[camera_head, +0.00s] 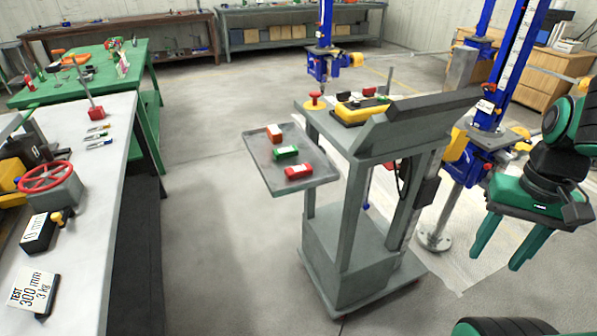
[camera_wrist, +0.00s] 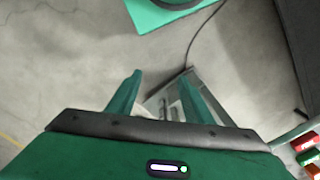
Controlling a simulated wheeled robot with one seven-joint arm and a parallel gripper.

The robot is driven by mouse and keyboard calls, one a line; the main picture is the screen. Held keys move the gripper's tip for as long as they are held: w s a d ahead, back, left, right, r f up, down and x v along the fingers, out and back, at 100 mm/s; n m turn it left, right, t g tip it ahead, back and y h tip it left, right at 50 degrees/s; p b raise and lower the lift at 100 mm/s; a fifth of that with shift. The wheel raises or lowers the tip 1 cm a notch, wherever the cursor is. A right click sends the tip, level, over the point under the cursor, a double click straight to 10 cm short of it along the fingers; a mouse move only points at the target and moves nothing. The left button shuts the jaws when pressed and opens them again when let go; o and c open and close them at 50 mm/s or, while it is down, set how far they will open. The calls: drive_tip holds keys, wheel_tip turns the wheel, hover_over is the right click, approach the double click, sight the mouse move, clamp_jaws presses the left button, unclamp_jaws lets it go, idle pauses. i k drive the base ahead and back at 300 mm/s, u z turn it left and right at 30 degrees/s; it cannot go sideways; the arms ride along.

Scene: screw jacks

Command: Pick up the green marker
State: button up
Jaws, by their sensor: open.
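Several slim markers lie on the left white-topped bench (camera_head: 60,220), beside a small red post. The middle one looks like the green marker (camera_head: 97,136), but its colour is hard to tell at this size. My gripper (camera_head: 496,262) hangs at the right of the head view, far from the markers and across the cart from them. Its fingers are apart with nothing between them, as the wrist view (camera_wrist: 162,76) also shows. The wrist view looks down on floor and shows no marker.
A grey cart (camera_head: 345,245) stands between my gripper and the bench. Its side tray (camera_head: 265,172) holds an orange, a green (camera_head: 286,153) and a red block. Blue screw jacks (camera_head: 488,120) stand near my arm. Open floor (camera_head: 215,220) separates cart and bench.

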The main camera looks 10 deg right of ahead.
sight(279, 154)
drive_tip(key=k, duration=1.25)
drive_tip(key=u, duration=0.65)
drive_tip(key=i, duration=1.7)
drive_tip(key=z, duration=0.45)
